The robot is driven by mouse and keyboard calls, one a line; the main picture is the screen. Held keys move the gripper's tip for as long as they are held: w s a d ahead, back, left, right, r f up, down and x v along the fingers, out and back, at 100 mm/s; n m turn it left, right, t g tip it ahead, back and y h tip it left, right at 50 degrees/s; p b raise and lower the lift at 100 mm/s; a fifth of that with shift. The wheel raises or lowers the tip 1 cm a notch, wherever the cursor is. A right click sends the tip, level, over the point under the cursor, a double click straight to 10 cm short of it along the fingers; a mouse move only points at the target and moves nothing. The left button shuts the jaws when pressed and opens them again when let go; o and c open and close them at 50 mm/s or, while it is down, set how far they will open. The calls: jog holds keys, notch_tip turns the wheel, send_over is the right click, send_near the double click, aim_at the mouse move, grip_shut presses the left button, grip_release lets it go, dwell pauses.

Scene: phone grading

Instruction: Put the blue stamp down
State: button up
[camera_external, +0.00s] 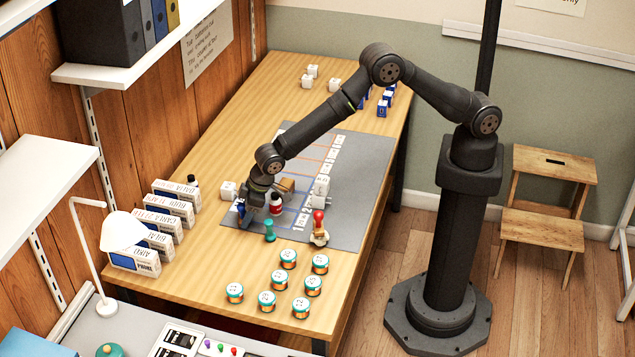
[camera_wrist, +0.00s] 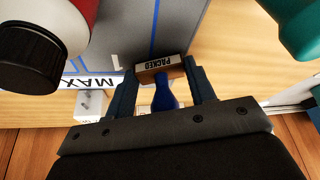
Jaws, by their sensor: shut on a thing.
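My gripper (camera_wrist: 162,88) is shut on the blue stamp (camera_wrist: 163,98), whose blue handle sits between the two fingers in the wrist view. The stamp's block end, labelled PACKED, shows past the handle toward the grey mat (camera_wrist: 200,30). In the camera_external view my gripper (camera_external: 250,214) is low at the left front edge of the grey mat (camera_external: 355,170). The stamp is mostly hidden there by the fingers. Whether its block touches the surface, I cannot tell.
A red-handled stamp (camera_external: 319,232) is farther right. Several tins (camera_external: 267,301) stand in front; white boxes (camera_external: 162,225) line the left.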

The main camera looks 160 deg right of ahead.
jog(key=o, duration=1)
jog(key=shift+f, duration=0.1)
jog(key=shift+c, duration=0.2)
jog(key=v, duration=1.2)
jog(key=x, duration=1.2)
jog(key=shift+f, duration=0.2)
notch_tip(320, 180, up, 3)
jog(key=shift+f, duration=0.1)
jog(key=shift+r, duration=0.4)
